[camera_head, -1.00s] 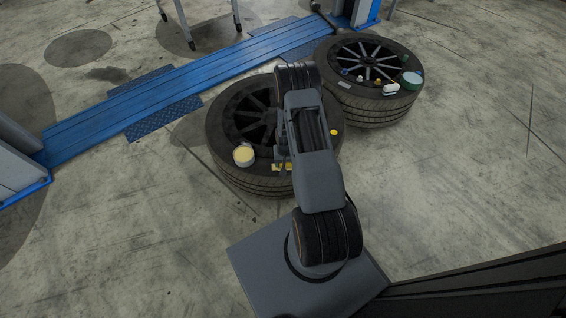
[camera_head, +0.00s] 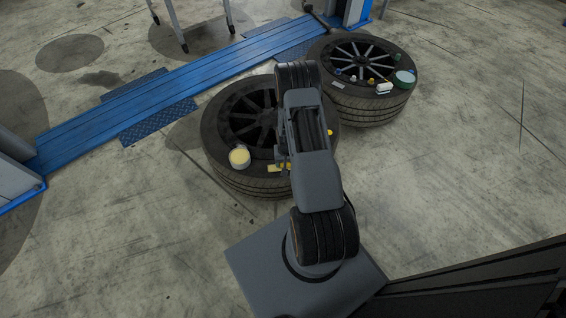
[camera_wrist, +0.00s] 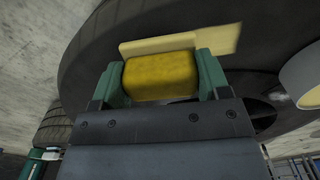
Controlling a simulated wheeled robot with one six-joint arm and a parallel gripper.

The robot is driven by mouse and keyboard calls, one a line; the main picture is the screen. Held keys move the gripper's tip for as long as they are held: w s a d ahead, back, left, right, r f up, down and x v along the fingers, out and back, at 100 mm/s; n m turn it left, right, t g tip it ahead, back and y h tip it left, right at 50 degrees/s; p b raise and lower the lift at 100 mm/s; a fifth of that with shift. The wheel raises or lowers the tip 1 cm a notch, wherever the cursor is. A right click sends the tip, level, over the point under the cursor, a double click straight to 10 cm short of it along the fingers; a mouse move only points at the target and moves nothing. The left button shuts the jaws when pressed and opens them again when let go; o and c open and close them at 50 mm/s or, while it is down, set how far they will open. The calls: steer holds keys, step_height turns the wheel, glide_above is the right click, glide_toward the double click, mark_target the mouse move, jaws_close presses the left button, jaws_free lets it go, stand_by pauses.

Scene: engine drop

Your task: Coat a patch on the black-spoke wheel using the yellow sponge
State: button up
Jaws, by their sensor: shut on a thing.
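The black-spoke wheel (camera_head: 222,172) lies flat on the floor, partly hidden behind my arm in the head view. My gripper (camera_wrist: 160,78) has green fingers shut on the yellow sponge (camera_wrist: 160,76) over the tyre sidewall. The head view shows a yellow strip (camera_head: 278,168) there, beside my arm. I cannot tell whether the sponge touches the tyre. A tub with pale yellow contents (camera_head: 239,158) stands on the tyre; its pale side shows in the wrist view (camera_wrist: 302,78).
A small yellow item (camera_head: 330,132) sits at the near wheel's right. A blue lift track (camera_head: 110,118) crosses behind. Floor at right is clear.

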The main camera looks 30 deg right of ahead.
steer(key=shift+s+d, duration=0.25)
steer(key=shift+d, duration=0.3)
steer(key=shift+f+b, duration=0.45)
steer(key=shift+f, duration=0.05)
steer(key=shift+r, duration=0.2)
steer(key=shift+f, duration=0.15)
stand_by(0.4)
steer(key=shift+a, duration=0.15)
